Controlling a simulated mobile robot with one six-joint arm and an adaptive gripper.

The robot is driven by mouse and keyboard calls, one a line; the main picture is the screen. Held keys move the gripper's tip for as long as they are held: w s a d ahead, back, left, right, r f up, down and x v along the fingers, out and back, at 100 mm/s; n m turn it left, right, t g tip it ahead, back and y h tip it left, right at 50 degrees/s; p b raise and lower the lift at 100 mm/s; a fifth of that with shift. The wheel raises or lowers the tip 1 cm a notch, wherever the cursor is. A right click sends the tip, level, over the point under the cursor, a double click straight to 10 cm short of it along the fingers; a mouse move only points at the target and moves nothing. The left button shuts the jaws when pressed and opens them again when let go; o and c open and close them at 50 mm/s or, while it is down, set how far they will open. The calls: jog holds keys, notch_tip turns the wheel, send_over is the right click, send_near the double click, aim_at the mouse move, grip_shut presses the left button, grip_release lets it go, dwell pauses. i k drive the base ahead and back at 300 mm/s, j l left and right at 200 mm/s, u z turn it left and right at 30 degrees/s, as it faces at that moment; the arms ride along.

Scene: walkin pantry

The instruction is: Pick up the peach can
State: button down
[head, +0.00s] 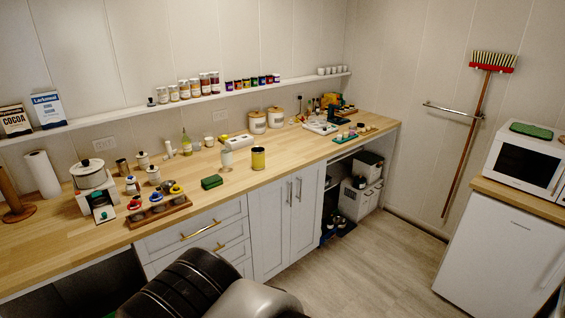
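A yellow can (258,158) with a dark rim stands upright on the wooden counter (300,158), near its front edge. It is the likeliest peach can, but its label is too small to read. A white cylindrical container (227,157) stands to its left, apart from it. Part of my arm shows as a dark ribbed and grey shape at the bottom of the head view, in front of the drawers. My gripper's fingers do not show, and nothing touches the can.
A dark green block (212,182) lies left of the can. Two cream canisters (257,122) stand behind. The counter right of the can is clear. A white microwave (526,160) is far right; the floor (370,265) is open.

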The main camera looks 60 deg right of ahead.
aim_at(258, 158)
jog(key=k+z, duration=0.2)
jog(key=z, duration=1.45)
jog(key=i+u, duration=0.1)
jog(key=i, duration=0.8)
jog(key=i+u, duration=0.1)
jog(key=i, duration=0.8)
jog(key=i+l+u, duration=0.15)
jog(key=i, duration=0.7)
